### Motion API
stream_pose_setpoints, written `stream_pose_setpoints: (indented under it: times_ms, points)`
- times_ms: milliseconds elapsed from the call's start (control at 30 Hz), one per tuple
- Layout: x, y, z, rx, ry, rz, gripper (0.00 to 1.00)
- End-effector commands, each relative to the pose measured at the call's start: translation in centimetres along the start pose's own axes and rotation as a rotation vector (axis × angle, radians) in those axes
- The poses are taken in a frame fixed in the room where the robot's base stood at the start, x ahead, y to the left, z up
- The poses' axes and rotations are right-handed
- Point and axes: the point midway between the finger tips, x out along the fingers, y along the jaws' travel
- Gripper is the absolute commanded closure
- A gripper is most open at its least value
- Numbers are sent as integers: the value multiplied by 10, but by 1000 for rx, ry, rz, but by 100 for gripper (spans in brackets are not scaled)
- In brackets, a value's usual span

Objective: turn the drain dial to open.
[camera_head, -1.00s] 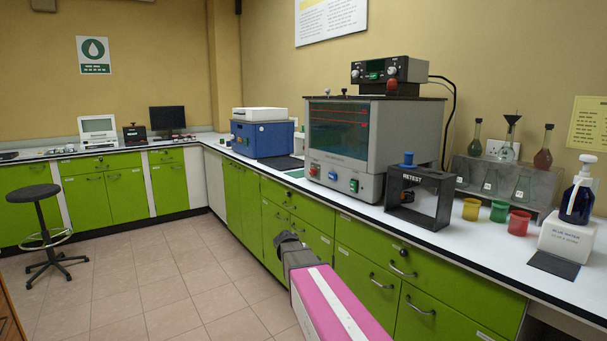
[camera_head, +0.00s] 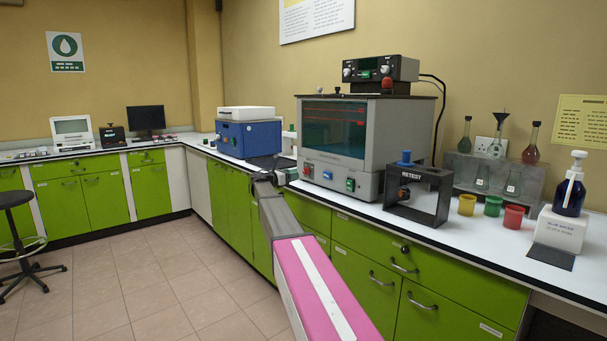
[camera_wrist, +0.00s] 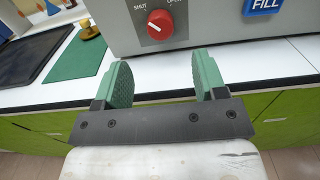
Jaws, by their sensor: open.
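The drain dial (camera_wrist: 160,24) is a round red knob on the front of the grey machine, between the labels SHUT and OPEN. A pale mark shows on its left part, towards the SHUT side. In the head view the dial (camera_head: 308,171) is small, at the machine's lower left. My gripper (camera_wrist: 164,82) is open and empty, with green pads apart. It is in front of the dial and not touching it. The dial appears between the pads, a little beyond their tips. In the head view my gripper (camera_head: 284,177) is at the counter's front edge, its fingers hard to make out.
A blue FILL button (camera_wrist: 263,5) is right of the dial. A green mat (camera_wrist: 77,57), a brass-coloured object (camera_wrist: 91,30) and a dark tray (camera_wrist: 30,55) lie to the left. The black RETEST frame (camera_head: 446,190) stands right of the machine. The white counter edge (camera_wrist: 258,66) runs below my fingers.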

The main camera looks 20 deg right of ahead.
Motion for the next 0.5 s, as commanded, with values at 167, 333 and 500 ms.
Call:
stream_pose_setpoints:
  times_ms: [167, 333, 500]
  points:
    - [31, 1, 0, 1, 1, -1, 35]
    - [62, 1, -1, 2, 2, -1, 35]
    - [83, 1, -1, 2, 2, -1, 35]
